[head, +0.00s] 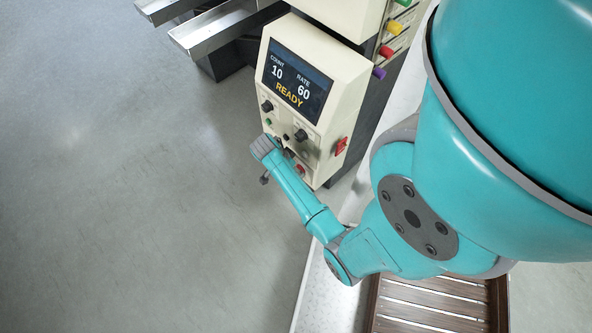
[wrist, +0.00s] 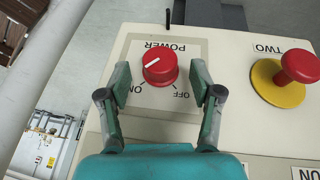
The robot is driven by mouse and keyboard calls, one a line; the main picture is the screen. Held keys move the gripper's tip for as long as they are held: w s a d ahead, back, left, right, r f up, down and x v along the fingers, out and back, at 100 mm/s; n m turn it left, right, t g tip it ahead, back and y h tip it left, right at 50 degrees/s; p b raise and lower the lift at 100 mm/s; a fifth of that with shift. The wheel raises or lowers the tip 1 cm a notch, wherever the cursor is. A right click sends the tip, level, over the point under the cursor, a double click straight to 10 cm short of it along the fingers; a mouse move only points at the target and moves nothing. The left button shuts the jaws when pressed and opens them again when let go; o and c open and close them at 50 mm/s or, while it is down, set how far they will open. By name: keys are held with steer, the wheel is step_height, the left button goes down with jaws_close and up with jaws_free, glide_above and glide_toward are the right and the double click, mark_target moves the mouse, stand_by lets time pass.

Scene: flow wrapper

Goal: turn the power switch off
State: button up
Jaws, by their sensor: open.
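The power switch (wrist: 160,67) is a round red knob on a pale plate marked POWER, ON and OFF, seen upside down in the wrist view. Its white line slants, with the lower-left end towards ON. My gripper (wrist: 160,80) is open, with one finger on each side of the knob and a visible gap on both sides. In the head view my gripper (head: 284,150) is at the lower front of the cream control panel (head: 330,105), and I cannot make out the knob clearly there.
A red button on a yellow base (wrist: 293,70) stands right of the power plate in the wrist view. The panel's screen (head: 297,80) reads READY, count 10, rate 60. Dark knobs (head: 301,135) sit below it. Open floor (head: 130,190) lies to the left.

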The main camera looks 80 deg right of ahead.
steer(key=shift+x, duration=1.2)
steer(key=c, duration=1.1)
steer(key=shift+c, duration=0.2)
steer(key=shift+w, duration=0.1)
steer(key=g, duration=0.1)
steer(key=g+y, duration=0.1)
steer(key=g, duration=0.1)
steer(key=shift+w+d+n+y, duration=0.2)
steer(key=shift+w+n+y, duration=0.1)
steer(key=shift+n, duration=0.1)
steer(key=shift+f+n+g+y, duration=0.15)
steer(key=shift+n+g+y, duration=0.5)
steer(key=shift+g, duration=1.15)
steer(key=shift+g+y, duration=0.35)
steer(key=shift+g, duration=0.15)
